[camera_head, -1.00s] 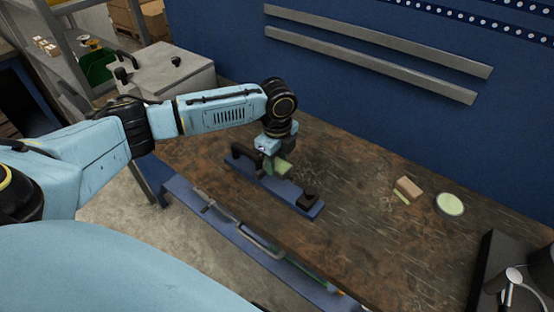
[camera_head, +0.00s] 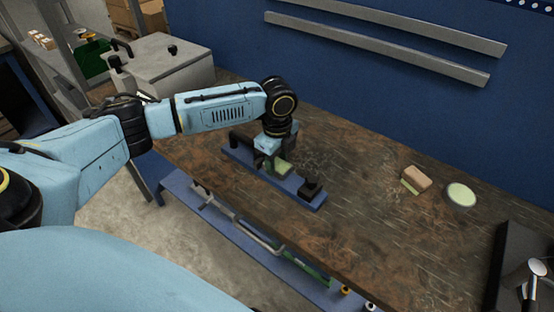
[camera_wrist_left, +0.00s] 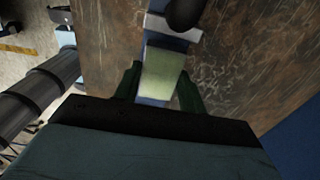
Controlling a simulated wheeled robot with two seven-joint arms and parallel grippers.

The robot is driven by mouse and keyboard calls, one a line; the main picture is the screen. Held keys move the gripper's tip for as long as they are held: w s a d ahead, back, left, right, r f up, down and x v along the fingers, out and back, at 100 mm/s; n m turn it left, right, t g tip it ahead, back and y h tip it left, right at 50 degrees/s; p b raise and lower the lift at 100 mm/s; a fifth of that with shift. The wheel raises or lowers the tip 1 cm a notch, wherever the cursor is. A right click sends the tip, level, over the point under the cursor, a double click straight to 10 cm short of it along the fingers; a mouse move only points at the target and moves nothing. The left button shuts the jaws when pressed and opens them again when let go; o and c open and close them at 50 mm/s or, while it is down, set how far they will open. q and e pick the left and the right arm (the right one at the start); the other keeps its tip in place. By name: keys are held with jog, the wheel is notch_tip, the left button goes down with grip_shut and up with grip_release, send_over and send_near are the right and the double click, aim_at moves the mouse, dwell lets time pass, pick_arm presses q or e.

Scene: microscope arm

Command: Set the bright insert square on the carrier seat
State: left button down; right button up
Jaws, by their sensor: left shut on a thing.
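The bright insert (camera_head: 284,167) is a pale green block at my left gripper (camera_head: 274,158), over the middle of the blue carrier (camera_head: 296,187). In the left wrist view, the dark fingers of the left gripper (camera_wrist_left: 160,85) are shut on the sides of the insert (camera_wrist_left: 161,72). The carrier shows as a blue strip (camera_wrist_left: 151,45) under and beyond it. The insert looks roughly in line with the strip. I cannot tell whether it touches the seat, which is hidden beneath it. My right gripper is out of view.
A black block (camera_head: 310,188) stands on the carrier's near right end, and a dark handle (camera_head: 238,140) at its other end. To the right lie a pinkish block (camera_head: 417,177), a pale green strip (camera_head: 409,187) and a round pale dish (camera_head: 461,195). Bare table lies between.

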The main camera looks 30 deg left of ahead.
pick_arm(q)
jog(key=shift+f, duration=0.5)
jog(key=c, duration=0.7)
grip_release()
jog(key=shift+c, duration=0.2)
jog(key=shift+f, duration=0.1)
